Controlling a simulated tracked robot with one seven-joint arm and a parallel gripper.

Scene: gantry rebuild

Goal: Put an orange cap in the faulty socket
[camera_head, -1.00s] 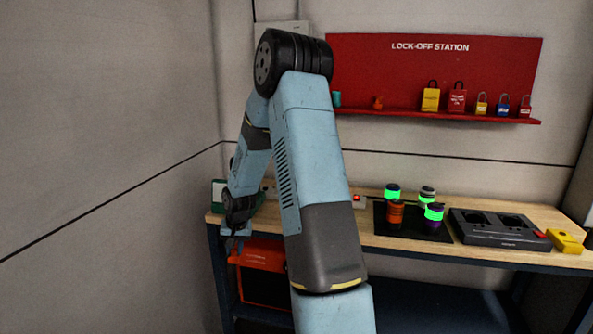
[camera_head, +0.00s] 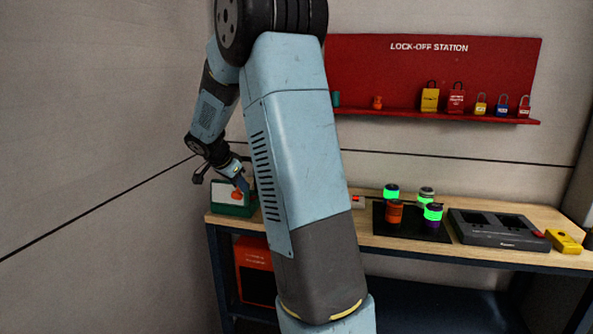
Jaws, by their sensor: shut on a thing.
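My gripper (camera_head: 239,185) is shut on a small orange piece (camera_head: 237,195), which looks like an orange cap. It holds the piece at the green box with a pale top (camera_head: 230,209), at the left end of the bench. I cannot tell whether the piece touches the box. Another small orange piece (camera_head: 377,102) stands on the shelf of the red board. I cannot make out which socket is the faulty one; my arm hides part of the bench.
The wooden bench (camera_head: 480,256) carries a black mat (camera_head: 425,232) with several green-banded cylinders, a dark two-bay unit (camera_head: 497,230) and a yellow device (camera_head: 564,241). A red lock-off board (camera_head: 440,75) hangs behind. An orange case (camera_head: 254,268) sits below the bench.

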